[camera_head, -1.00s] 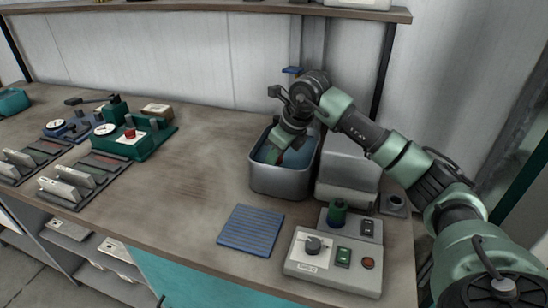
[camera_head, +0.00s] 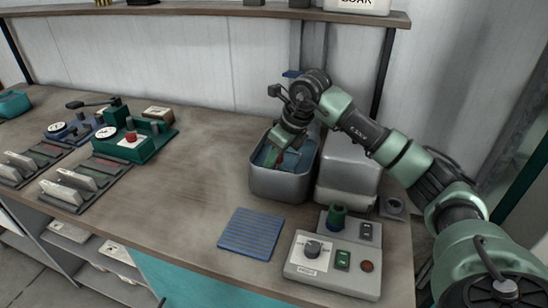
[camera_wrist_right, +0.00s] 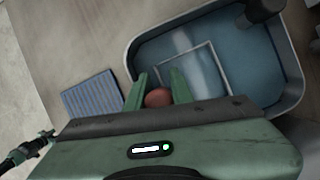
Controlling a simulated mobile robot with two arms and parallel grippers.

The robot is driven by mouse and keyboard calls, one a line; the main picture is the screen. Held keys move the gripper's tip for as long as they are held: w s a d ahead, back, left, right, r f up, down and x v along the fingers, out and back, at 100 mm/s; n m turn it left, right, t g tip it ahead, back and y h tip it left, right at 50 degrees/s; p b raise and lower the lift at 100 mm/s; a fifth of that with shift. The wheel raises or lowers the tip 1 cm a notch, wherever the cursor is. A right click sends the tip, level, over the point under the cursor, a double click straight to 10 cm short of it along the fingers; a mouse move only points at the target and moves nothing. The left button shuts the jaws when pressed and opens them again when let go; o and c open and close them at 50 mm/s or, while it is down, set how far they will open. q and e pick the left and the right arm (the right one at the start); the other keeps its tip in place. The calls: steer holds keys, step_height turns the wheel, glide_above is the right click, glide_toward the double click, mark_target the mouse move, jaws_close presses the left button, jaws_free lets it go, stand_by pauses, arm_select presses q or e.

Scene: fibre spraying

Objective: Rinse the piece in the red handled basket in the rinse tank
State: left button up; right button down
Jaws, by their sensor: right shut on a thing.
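The rinse tank (camera_head: 283,183) is a grey metal tub with bluish liquid, on the right part of the bench. It also shows in the right wrist view (camera_wrist_right: 290,112). My right gripper (camera_head: 277,158) reaches down into the tank's opening. In the right wrist view my right gripper (camera_wrist_right: 158,90) is shut on the red handle (camera_wrist_right: 158,98) of the basket. The basket's thin rectangular frame (camera_wrist_right: 213,50) shows against the liquid. A pale shape lies within it, too unclear to tell as the piece. My left gripper is not in view.
A blue ribbed mat (camera_head: 250,233) lies in front of the tank. A control box (camera_head: 333,265) with a knob stands at front right, and a grey metal unit (camera_head: 348,178) beside the tank. Green and blue fixtures (camera_head: 135,142) stand at left. The bench middle is clear.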

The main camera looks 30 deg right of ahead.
steer(key=shift+f+b, duration=0.35)
steer(key=shift+f, duration=0.35)
step_height(320, 180, up, 12)
steer(key=p, duration=0.9)
stand_by(2.7)
stand_by(0.4)
